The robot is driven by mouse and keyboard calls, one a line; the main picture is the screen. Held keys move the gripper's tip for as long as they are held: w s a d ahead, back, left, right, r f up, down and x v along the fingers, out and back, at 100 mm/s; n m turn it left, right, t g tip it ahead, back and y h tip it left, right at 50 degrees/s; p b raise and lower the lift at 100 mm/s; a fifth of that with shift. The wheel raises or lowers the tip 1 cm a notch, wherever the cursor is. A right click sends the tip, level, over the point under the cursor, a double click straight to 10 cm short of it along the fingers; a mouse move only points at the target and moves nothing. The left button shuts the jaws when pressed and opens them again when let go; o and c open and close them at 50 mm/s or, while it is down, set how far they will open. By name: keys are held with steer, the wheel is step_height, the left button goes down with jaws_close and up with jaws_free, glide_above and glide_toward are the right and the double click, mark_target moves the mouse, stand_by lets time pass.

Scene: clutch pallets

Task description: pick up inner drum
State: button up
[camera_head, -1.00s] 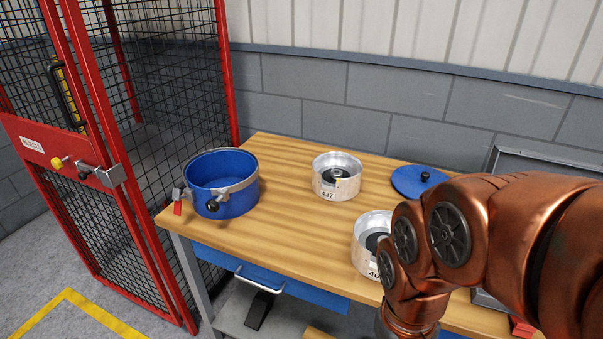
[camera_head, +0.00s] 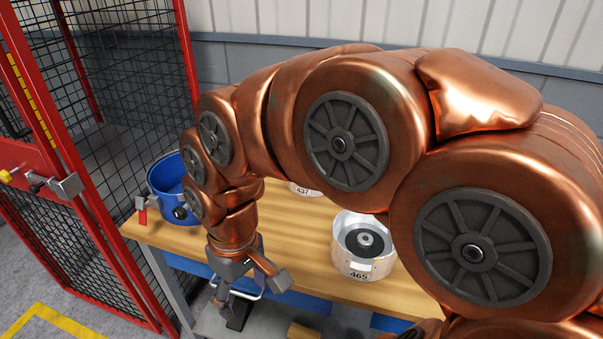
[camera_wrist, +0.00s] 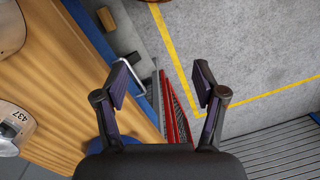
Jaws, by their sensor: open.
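Two silver drums with dark centres stand on the wooden table. The one labelled 465 (camera_head: 352,268) is in plain view right of my gripper in the head view. The one labelled 437 (camera_head: 303,191) is mostly hidden behind my arm; it shows at the left edge of the wrist view (camera_wrist: 12,118). Another silver rim (camera_wrist: 10,30) is cut off at that view's upper left. My gripper (camera_head: 245,288) points down at the table's front edge, left of drum 465. In the wrist view its fingers (camera_wrist: 162,84) are apart with nothing between them.
A blue round container (camera_head: 164,178) with a clamp band stands at the table's left end, partly hidden by my arm. A red mesh cage (camera_head: 120,120) stands left of the table (camera_head: 305,238). Grey floor (camera_wrist: 245,50) with yellow lines lies in front.

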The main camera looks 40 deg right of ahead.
steer(key=w+d+r+t+y, duration=0.1)
steer(key=w+d+r+t, duration=0.15)
steer(key=w+d, duration=0.65)
steer(key=w+d+r+t, duration=0.25)
steer(key=w+d, duration=0.25)
steer(key=w, duration=0.8)
steer(key=d+f+m, duration=0.1)
steer(key=d+f, duration=0.1)
steer(key=d, duration=0.8)
steer(key=d+f+h, duration=0.1)
steer(key=d+f, duration=0.1)
steer(key=d, duration=0.8)
steer(key=w+d+f+m+h, duration=0.1)
steer(key=d+f, duration=0.2)
steer(key=d, duration=0.7)
steer(key=shift+d+m+t+p, duration=0.15)
steer(key=shift+m+t+p, duration=0.15)
steer(key=shift+p+x, duration=0.35)
steer(key=shift+x, duration=0.65)
steer(key=shift+p+x, duration=1.15)
steer(key=shift+x, duration=1.65)
steer(key=shift+s+a, duration=0.1)
steer(key=shift+a, duration=0.2)
steer(key=shift+c, duration=0.2)
steer(key=shift+f, duration=0.1)
jaws_close()
